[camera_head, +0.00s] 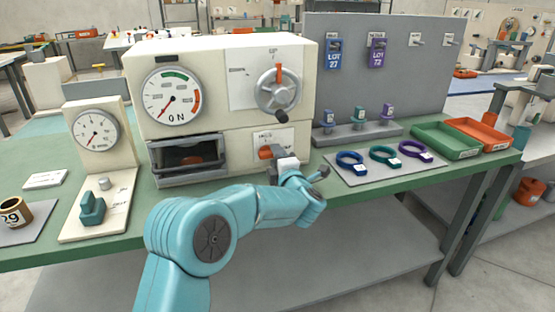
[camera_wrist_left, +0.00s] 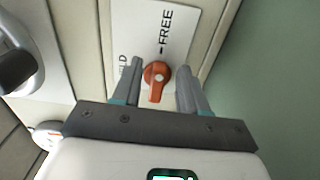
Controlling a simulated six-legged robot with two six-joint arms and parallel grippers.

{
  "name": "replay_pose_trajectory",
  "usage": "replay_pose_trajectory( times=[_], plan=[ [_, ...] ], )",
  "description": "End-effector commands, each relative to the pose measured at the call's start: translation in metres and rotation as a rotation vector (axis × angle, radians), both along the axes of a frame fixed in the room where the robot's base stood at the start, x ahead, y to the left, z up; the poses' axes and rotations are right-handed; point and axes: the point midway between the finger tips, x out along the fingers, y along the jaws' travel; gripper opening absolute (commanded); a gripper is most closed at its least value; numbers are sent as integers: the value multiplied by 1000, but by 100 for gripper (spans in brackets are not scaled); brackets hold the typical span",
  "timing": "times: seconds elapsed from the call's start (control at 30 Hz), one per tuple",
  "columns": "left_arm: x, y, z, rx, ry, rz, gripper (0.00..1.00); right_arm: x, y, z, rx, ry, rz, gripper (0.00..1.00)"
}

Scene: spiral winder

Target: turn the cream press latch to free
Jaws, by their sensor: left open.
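The cream press (camera_head: 222,75) stands on the green bench. Its orange latch knob (camera_head: 265,152) sits on a white plate low on the right of the press front. In the left wrist view the knob (camera_wrist_left: 156,76) lies below a FREE label (camera_wrist_left: 165,26), with a partly hidden label to the left ending in D. My left gripper (camera_head: 279,160) is at the latch. In the wrist view its open fingers (camera_wrist_left: 159,72) stand either side of the knob, with gaps visible on both sides. My right gripper is not in view.
A handwheel (camera_head: 279,92) with a dark knob sticks out above the latch. A dark-framed drawer opening (camera_head: 188,160) is to the left.

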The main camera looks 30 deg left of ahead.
Motion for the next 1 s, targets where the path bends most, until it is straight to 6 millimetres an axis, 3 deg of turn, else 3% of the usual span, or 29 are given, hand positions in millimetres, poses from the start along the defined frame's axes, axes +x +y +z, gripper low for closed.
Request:
replay_pose_trajectory(
  times=[0.23, 0.7, 1.0],
  plan=[
    [-16, -20, 0, -1, 1, -4, 43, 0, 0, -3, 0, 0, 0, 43],
    [-91, -107, 0, 0, 0, -4, 43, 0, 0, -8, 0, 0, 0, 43],
    [-106, -124, 0, 0, 0, 0, 43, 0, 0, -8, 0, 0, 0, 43]
  ],
)
